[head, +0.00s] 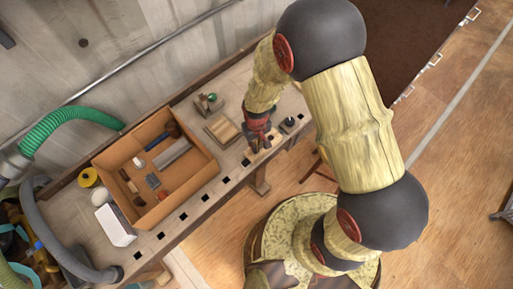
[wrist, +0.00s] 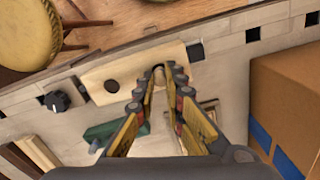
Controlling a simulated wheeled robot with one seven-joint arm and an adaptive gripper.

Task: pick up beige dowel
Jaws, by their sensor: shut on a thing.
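My gripper (head: 256,143) points down over the workbench, and it also shows in the wrist view (wrist: 164,78). Its fingertips are closed on a small beige dowel (wrist: 158,77), seen nearly end-on between them. The dowel is over a pale wooden board (wrist: 135,72) lying on the bench; the board has a dark round hole to the left of the fingers. I cannot tell whether the dowel's lower end is in the board or clear of it. In the head view the dowel is hidden by the gripper.
A large open cardboard box (head: 160,205) with tools stands on the bench (head: 205,200). Between it and my gripper lies a square wooden piece (head: 222,130). A black knob (wrist: 57,101) and a green block (wrist: 101,135) are close to the board. Square holes line the bench's front edge.

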